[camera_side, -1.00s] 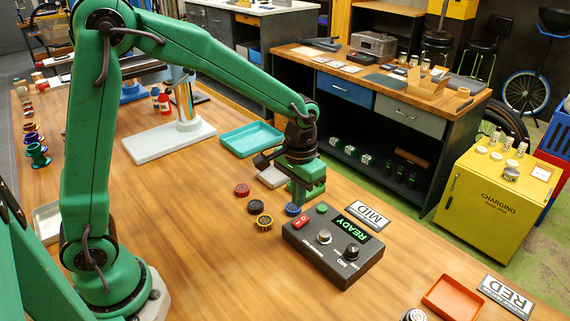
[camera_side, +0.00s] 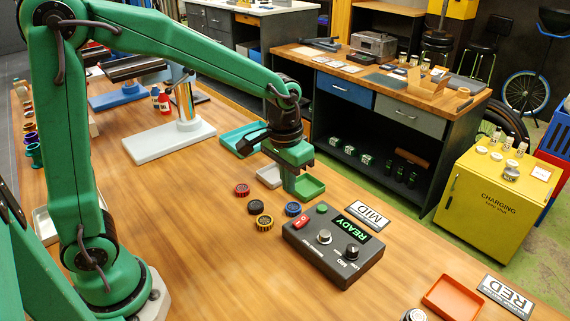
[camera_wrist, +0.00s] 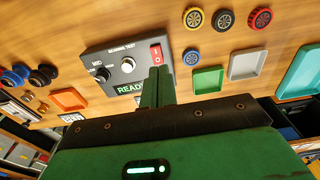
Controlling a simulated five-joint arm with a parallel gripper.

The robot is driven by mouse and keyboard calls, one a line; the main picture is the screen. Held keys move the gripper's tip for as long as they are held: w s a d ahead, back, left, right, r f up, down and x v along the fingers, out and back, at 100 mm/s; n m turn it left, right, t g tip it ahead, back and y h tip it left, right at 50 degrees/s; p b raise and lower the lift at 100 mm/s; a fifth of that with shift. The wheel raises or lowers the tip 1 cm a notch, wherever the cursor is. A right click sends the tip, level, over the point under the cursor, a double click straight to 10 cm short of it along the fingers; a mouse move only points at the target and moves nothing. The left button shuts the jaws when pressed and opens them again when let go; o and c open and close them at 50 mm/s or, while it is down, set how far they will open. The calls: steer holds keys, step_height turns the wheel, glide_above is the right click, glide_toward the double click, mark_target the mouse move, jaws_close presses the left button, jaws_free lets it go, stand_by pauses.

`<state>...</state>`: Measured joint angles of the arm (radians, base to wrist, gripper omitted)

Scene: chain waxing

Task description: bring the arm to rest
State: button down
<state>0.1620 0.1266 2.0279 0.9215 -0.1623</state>
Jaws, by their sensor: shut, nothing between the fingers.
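My gripper (camera_side: 290,185) is shut and empty, its green fingers pointing down above the table behind the control box (camera_side: 320,262). In the wrist view, my shut gripper (camera_wrist: 158,80) overlaps the lower right of the control box (camera_wrist: 108,56), with nothing held. The box's display (camera_side: 353,230) reads READY. A small green tray (camera_side: 314,187) and a pale grey tray (camera_side: 268,177) are partly hidden behind the gripper in the side view; both show clear in the wrist view.
A teal tray (camera_side: 230,134) is behind the gripper. An orange tray (camera_side: 453,297) is at front right. The table's middle left is clear.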

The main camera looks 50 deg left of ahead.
steer(key=s+a+r+t, duration=0.2)
steer(key=s+a+r, duration=0.1)
steer(key=s, duration=0.4)
steer(key=s+a+r+t, duration=0.2)
steer(key=s+a+r, duration=0.1)
steer(key=s+r, duration=0.3)
steer(key=s, duration=0.2)
steer(key=shift+s+t, duration=0.3)
steer(key=shift+t, duration=0.1)
